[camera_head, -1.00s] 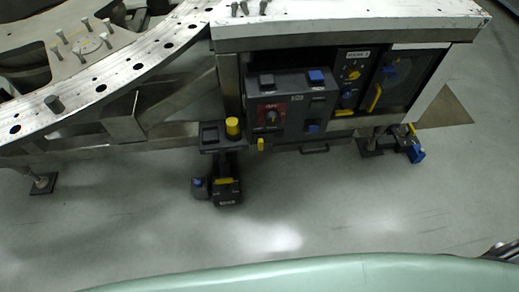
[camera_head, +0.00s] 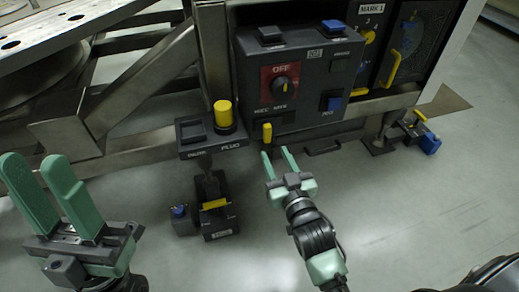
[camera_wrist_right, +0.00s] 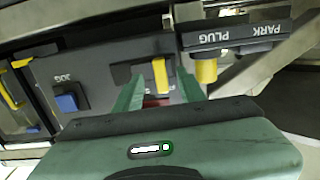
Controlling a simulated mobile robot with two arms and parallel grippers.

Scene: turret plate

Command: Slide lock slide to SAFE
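A small yellow upright tab (camera_head: 267,132) sits at the lower left of the grey control box (camera_head: 300,62); it appears to be the lock slide, but I cannot read SAFE beside it. My right gripper (camera_head: 275,152) is open just below the tab. In the right wrist view the yellow tab (camera_wrist_right: 160,75) stands in a dark slot, in line with the gap between the open fingers (camera_wrist_right: 158,90). Contact cannot be told. My left gripper (camera_head: 34,160) is open and empty at the far left, away from the box.
The box carries a red OFF panel with a knob (camera_head: 281,84) and blue buttons. A PARK/PLUG bracket (camera_head: 209,145) with a yellow plug (camera_head: 224,113) stands left of it. A dark floor unit with a yellow bar (camera_head: 215,203) is below. Open floor (camera_head: 390,210) lies right.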

